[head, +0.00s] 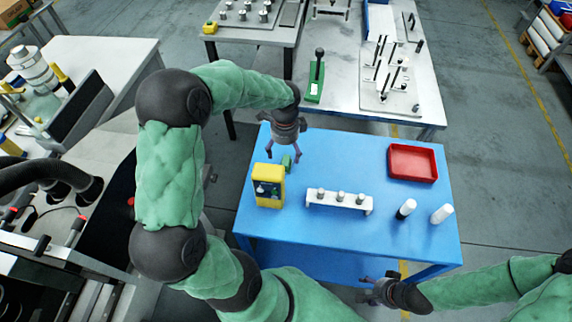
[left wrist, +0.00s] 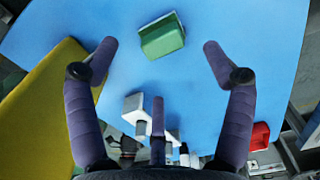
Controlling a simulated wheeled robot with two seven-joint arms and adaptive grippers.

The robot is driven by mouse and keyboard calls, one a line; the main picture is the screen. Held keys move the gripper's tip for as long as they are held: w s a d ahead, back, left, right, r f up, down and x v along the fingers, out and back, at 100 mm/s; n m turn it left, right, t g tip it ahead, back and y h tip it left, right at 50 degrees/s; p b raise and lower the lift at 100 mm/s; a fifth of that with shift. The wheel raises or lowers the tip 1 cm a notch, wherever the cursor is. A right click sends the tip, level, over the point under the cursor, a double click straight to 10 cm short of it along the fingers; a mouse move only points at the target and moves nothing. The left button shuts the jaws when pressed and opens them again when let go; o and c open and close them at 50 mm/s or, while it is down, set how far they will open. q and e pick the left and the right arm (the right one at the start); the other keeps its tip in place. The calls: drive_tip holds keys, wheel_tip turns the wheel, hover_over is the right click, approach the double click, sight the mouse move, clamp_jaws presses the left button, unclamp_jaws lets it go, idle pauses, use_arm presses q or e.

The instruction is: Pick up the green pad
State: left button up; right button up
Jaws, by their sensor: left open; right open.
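The green pad (head: 287,162) is a small block on the blue table (head: 320,150), right beside the top of the yellow box. In the left wrist view the pad (left wrist: 163,36) shows a green face and a pale side, lying tilted in the picture. My left gripper (head: 284,154) points down over the pad. Its purple fingers are spread, and in the left wrist view the gap between the fingertips (left wrist: 160,46) holds the pad's near part in line, without visible contact. My right gripper (head: 366,288) is open and empty, low at the table's front edge, far from the pad.
A yellow box (head: 268,178) with a dark front stands close left of the pad. A white rack (head: 339,204) with three capped bottles, two loose cylinders (head: 406,208) (head: 442,213) and a red tray (head: 412,178) are to the right. The table's back middle is clear.

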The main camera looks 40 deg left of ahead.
sight(286, 160)
use_arm(q)
wheel_tip(286, 160, down, 7)
drive_tip(key=shift+w+f+b, duration=0.1)
drive_tip(key=shift+w+b, duration=0.05)
drive_tip(key=shift+b, duration=0.9)
drive_tip(key=c, duration=1.4)
